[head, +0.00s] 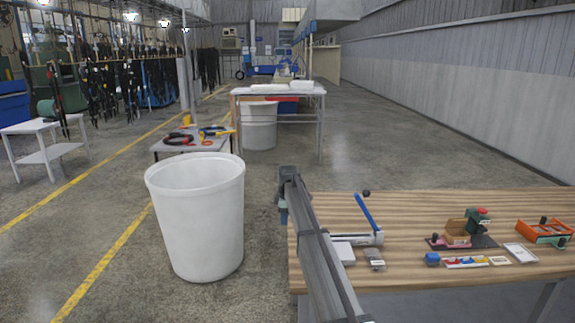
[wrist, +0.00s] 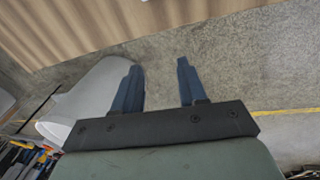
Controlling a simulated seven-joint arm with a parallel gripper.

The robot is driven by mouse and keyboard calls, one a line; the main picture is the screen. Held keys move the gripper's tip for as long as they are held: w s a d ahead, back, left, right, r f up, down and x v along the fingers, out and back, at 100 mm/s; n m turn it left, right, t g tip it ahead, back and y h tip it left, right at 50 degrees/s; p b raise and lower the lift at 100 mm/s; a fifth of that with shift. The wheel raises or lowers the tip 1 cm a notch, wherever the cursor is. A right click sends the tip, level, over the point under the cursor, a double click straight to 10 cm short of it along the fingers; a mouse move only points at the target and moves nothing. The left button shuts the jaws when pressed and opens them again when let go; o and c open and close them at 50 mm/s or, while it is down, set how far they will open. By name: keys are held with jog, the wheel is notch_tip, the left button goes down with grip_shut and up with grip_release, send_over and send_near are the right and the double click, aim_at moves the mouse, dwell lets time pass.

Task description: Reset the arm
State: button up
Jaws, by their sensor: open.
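My arm reaches forward along the left edge of the wooden table in the head view. My gripper (head: 283,216) is at its far end, just right of the white bin and beyond the table's left edge. In the wrist view, the two dark blue fingers of my gripper (wrist: 158,72) stand wide apart with nothing between them. Bare concrete floor shows behind them. In the head view the fingers are small and partly hidden by the arm.
The large white bin (head: 195,225) stands close left of my arm and shows in the wrist view (wrist: 95,88). The wooden table (head: 400,215) holds a blue-handled tool (head: 366,212), a red-green device (head: 478,222) and an orange tray (head: 545,232). Open floor lies beyond.

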jog(key=s+a+f+m+t+y, duration=0.2)
jog(key=s+a+f+m+t, duration=0.1)
jog(key=a+f, duration=1.2)
jog(key=s+a+f+m, duration=0.3)
jog(key=s+f, duration=0.6)
jog(key=f, duration=0.2)
jog(key=s+d+f+m+g+h, duration=0.1)
jog(key=s+d+f+m+g, duration=0.15)
jog(key=s+d+f, duration=1)
jog(key=s+d+f+m+g+h, duration=0.1)
jog(key=s+d+f+m+g, duration=0.15)
jog(key=s+d+f, duration=0.95)
jog(key=s+d+r+m+g, duration=0.1)
jog(key=s+d+g, duration=0.1)
jog(key=s, duration=1.1)
jog(key=s+d+m+g, duration=0.2)
jog(key=s+d, duration=0.2)
jog(key=s, duration=1)
jog(key=s+d+r+m+g, duration=0.1)
jog(key=s+d+m+g, duration=0.1)
jog(key=s, duration=1.2)
jog(key=shift+s+d+r+g+h, duration=0.2)
jog(key=shift+d+r+g+h, duration=0.25)
jog(key=shift+d, duration=0.4)
jog(key=shift+f, duration=0.1)
